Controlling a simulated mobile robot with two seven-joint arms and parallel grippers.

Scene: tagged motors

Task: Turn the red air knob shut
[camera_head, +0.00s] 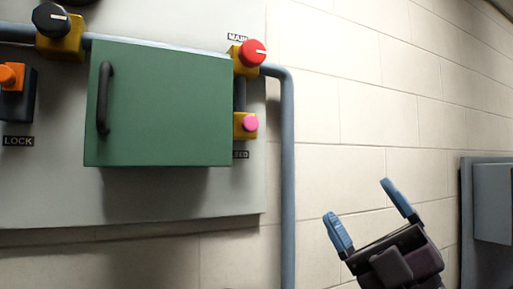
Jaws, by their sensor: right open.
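The red knob (253,53) sits on a yellow valve body at the upper right of the grey wall panel (215,200). A white mark on it points to the right, roughly along the blue-grey pipe (287,160). A partly hidden label reading "MAIN" is just above it. My right gripper (364,208) is at the lower right, in front of the block wall. Its two blue fingers are spread apart with nothing between them. It is well below and to the right of the red knob. My left gripper does not show.
A green cabinet door (165,105) with a black handle covers the panel's middle. A pink button (250,124) sits below the red knob. A black knob (52,20) and an orange lock switch (12,77) are at left. A grey box (493,200) stands at far right.

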